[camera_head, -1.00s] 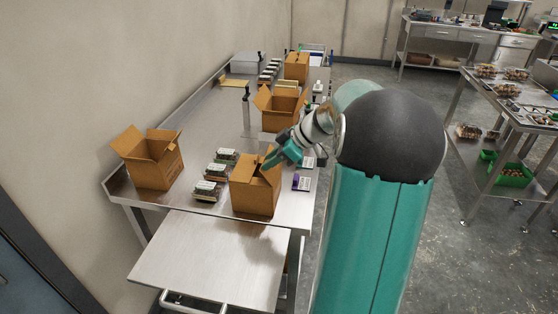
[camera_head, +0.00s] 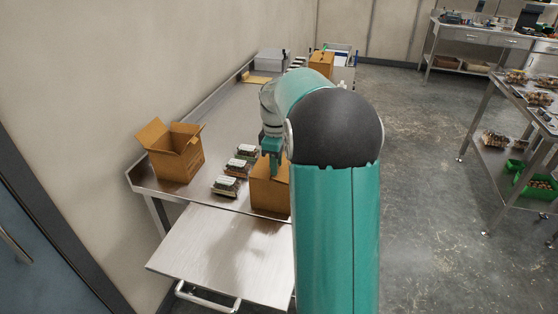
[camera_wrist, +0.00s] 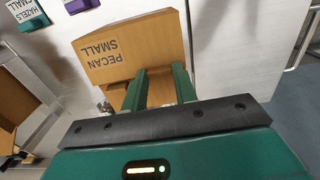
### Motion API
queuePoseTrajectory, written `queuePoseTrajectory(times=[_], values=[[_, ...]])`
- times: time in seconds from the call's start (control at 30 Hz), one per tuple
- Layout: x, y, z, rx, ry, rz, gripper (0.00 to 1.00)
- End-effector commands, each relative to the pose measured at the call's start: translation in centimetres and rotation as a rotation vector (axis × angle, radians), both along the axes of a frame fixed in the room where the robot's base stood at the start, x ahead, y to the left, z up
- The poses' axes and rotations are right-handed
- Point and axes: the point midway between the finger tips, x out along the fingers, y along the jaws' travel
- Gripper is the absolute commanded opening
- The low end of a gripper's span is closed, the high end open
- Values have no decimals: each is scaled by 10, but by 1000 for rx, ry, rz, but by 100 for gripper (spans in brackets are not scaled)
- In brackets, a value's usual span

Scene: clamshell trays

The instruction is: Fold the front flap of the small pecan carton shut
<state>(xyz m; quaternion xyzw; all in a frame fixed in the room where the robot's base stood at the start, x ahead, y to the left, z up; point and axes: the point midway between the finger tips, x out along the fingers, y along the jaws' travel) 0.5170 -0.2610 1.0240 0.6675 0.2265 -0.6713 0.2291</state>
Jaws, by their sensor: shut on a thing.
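The small pecan carton (camera_head: 268,194) is a brown cardboard box near the front end of the steel bench, partly hidden by my arm in the head view. In the wrist view, a carton face (camera_wrist: 130,47) carries the upside-down words PECAN SMALL. My gripper (camera_head: 275,170) points down at the carton's top. In the wrist view my green fingers (camera_wrist: 161,88) stand on either side of brown cardboard and are shut on it. It looks like a part of the carton's top, but I cannot tell which flap.
An open carton (camera_head: 174,160) stands to the left on the bench (camera_head: 212,140). Several clamshell trays (camera_head: 238,168) lie between the two cartons. Another carton (camera_head: 321,64) stands at the far end. A clear steel shelf (camera_head: 222,250) juts out in front. A HAZELS SMALL label (camera_wrist: 24,12) lies near the carton.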

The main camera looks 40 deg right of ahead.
Motion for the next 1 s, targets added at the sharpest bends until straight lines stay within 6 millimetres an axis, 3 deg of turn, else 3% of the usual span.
queuePoseTrajectory(times=[0.6, 0.63, 0.73, 1.0], values=[[1, 2, -4, -28, 41, 1, 6], [1, 2, -4, -28, 41, 1, 32], [1, 2, -4, -28, 41, 1, 51], [1, 2, -3, -28, 39, 1, 51]])
